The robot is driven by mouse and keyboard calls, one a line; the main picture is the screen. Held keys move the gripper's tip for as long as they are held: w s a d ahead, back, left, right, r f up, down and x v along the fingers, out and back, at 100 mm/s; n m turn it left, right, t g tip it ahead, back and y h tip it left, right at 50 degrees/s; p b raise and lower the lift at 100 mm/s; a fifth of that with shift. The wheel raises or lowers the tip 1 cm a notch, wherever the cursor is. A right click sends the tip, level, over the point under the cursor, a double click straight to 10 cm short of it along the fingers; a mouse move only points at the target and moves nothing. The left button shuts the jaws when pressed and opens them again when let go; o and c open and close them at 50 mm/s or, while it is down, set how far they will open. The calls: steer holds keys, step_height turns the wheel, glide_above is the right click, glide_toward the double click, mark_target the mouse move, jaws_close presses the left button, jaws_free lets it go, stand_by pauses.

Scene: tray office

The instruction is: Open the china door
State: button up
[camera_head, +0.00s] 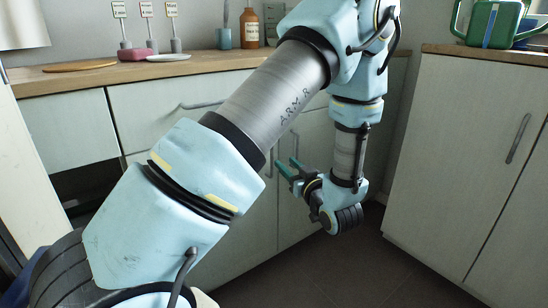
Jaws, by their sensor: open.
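Pale cabinet doors fill the counter front behind my arm; no label marks which one is the china door. One pale door (312,140) with an upright handle lies behind my gripper, and another (238,245) is to its left, partly covered by my arm. My gripper (283,168) is open, its green fingers pointing left beside the upright handles near the seam between these doors. I cannot tell whether a finger touches a handle. The doors in view look shut.
A right cabinet (470,130) with a slanted handle stands close by. The wooden counter (200,68) holds a brown bottle (249,28), a pink item (132,54), a board (80,66) and label stands. A green container (490,22) stands at right. Dark floor (345,265) is clear.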

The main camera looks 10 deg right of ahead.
steer(key=b+x, duration=0.1)
steer(key=x, duration=0.8)
jaws_close()
stand_by(1.3)
